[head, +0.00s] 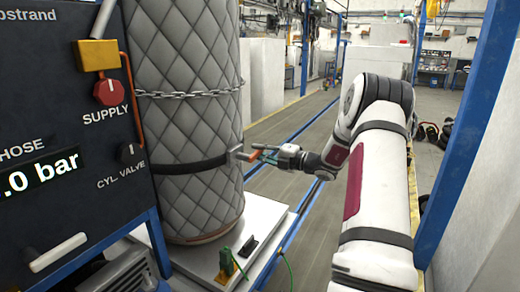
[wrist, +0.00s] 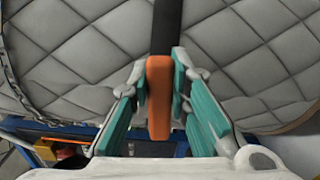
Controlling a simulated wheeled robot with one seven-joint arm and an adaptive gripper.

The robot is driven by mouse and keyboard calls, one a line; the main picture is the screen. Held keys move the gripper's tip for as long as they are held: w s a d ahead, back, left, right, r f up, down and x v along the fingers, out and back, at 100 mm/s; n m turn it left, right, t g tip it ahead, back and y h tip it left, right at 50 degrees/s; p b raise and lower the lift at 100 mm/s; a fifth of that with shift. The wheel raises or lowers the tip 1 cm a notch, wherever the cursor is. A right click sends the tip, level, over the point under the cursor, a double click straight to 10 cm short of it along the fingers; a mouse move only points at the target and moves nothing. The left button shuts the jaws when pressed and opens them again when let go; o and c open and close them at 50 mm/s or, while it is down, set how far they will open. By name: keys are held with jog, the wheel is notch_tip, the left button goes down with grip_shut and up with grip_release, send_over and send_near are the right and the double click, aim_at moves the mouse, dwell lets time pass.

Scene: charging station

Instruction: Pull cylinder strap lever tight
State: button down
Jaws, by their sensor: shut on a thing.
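A large cylinder (head: 195,105) in grey quilted padding stands upright on a pale platform. A dark strap (head: 190,166) runs around its lower part and ends at a metal buckle with an orange lever (head: 258,147) on the right side. In the wrist view the orange lever (wrist: 159,95) lies between the teal finger pads, with the dark strap (wrist: 167,28) running up behind it. My gripper (head: 268,153) is shut on the lever, close to the cylinder's side. In the wrist view my gripper (wrist: 160,100) hides part of the padding. The buckle is hidden there.
A chain (head: 190,93) circles the cylinder higher up. A dark control panel (head: 70,120) with a red supply knob (head: 108,92) stands close at the left. A blue post (head: 465,130) rises at the right. Open floor (head: 300,130) lies behind the gripper.

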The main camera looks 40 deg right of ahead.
jog(key=shift+f+m, duration=0.25)
jog(key=shift+m, duration=0.35)
jog(key=shift+f, duration=0.1)
jog(key=c, duration=1.5)
grip_release()
jog(key=v, duration=1.2)
